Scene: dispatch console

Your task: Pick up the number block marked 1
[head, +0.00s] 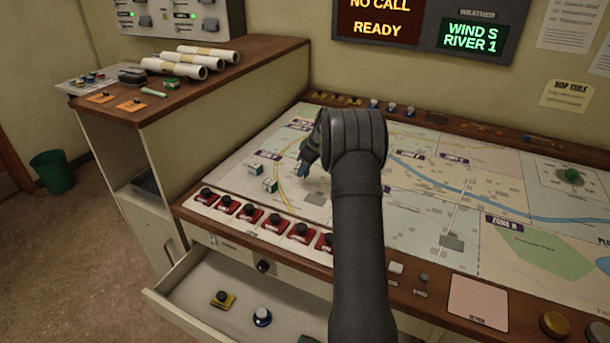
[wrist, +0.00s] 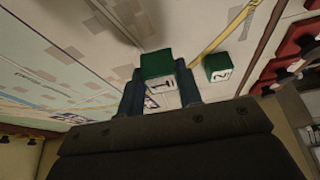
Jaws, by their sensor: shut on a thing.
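My gripper (head: 304,168) is over the map on the console, its fingers pointing down. In the wrist view, my gripper (wrist: 161,92) is shut on the number block marked 1 (wrist: 158,68), a green block with a white face bearing the digit. The block sits between the two blue-grey fingers; I cannot tell whether it touches the map. A similar block marked 2 (wrist: 218,67) lies on the map to its right, apart from it. In the head view the held block is hard to make out at the fingertips.
Two green-and-white blocks, one at the back (head: 256,168) and one nearer the front (head: 270,185), lie left of my gripper. A row of red buttons (head: 249,211) lines the front edge. An open drawer (head: 205,310) is below. Rolled papers (head: 190,64) lie on the side cabinet.

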